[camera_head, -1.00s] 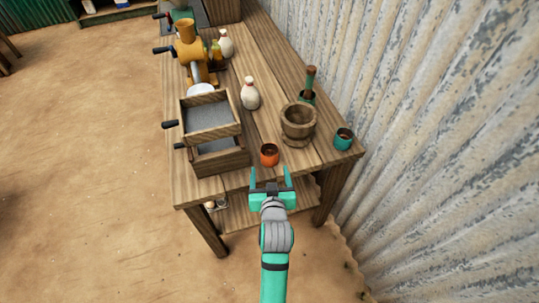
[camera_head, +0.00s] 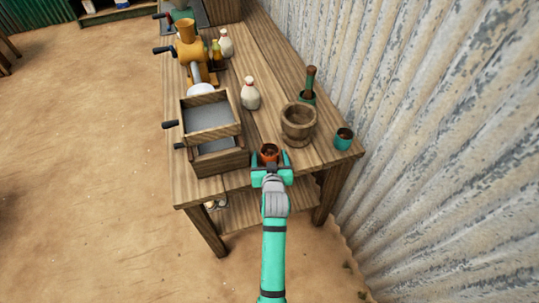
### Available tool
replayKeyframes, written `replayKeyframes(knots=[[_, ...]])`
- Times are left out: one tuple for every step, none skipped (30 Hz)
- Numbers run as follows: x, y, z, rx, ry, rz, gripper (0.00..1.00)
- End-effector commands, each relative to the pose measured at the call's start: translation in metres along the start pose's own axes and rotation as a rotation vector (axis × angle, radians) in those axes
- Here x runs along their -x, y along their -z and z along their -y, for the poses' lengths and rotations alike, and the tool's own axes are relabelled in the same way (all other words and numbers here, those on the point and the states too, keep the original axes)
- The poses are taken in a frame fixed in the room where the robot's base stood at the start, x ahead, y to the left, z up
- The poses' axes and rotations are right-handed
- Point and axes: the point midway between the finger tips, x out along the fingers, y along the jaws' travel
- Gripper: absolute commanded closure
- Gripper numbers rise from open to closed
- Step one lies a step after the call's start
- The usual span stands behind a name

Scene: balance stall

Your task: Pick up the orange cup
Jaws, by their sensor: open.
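The small orange cup (camera_head: 269,151) stands upright near the front edge of the wooden table. Its upper part shows dark inside; its lower part is hidden behind my gripper. My gripper (camera_head: 270,157) is open, at the table's front edge, with one teal finger on the left and one on the right of the cup. I cannot tell whether the fingers touch the cup.
A wooden mortar (camera_head: 298,124) stands just behind and right of the cup, and a teal cup (camera_head: 343,139) farther right. A wooden drawer box (camera_head: 222,160) is to the left. A white bottle (camera_head: 250,94) stands behind. A corrugated wall (camera_head: 430,130) bounds the right.

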Motion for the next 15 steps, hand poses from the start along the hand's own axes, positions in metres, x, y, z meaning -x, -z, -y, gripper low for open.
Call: replayKeyframes(knots=[[-0.0021, 0.0002, 0.0001, 0.0, 0.0, 0.0, 0.28], [-0.0027, 0.0002, 0.0001, 0.0, 0.0, -0.001, 0.28], [-0.0031, 0.0002, 0.0001, 0.0, 0.0, -0.001, 0.28], [-0.0031, 0.0002, 0.0002, 0.0, 0.0, -0.001, 0.28], [-0.003, 0.0002, 0.0002, 0.0, 0.0, -0.001, 0.28], [-0.0029, 0.0002, 0.0002, 0.0, 0.0, -0.001, 0.28], [-0.0029, 0.0002, 0.0002, 0.0, 0.0, -0.001, 0.28], [-0.0029, 0.0002, 0.0002, 0.0, 0.0, -0.001, 0.28], [-0.0028, 0.0002, 0.0002, 0.0, 0.0, -0.001, 0.38], [-0.0028, 0.0001, 0.0002, 0.0, 0.0, -0.001, 0.45], [-0.0028, 0.0001, 0.0003, 0.0, 0.0, -0.001, 0.52], [-0.0028, 0.0001, 0.0003, 0.0, 0.0, -0.001, 0.62], [-0.0028, 0.0001, 0.0003, 0.0, 0.0, -0.001, 0.69], [-0.0028, 0.0001, 0.0003, 0.0, 0.0, 0.0, 0.74], [-0.0027, 0.0001, 0.0003, 0.0, 0.0, 0.0, 0.74]])
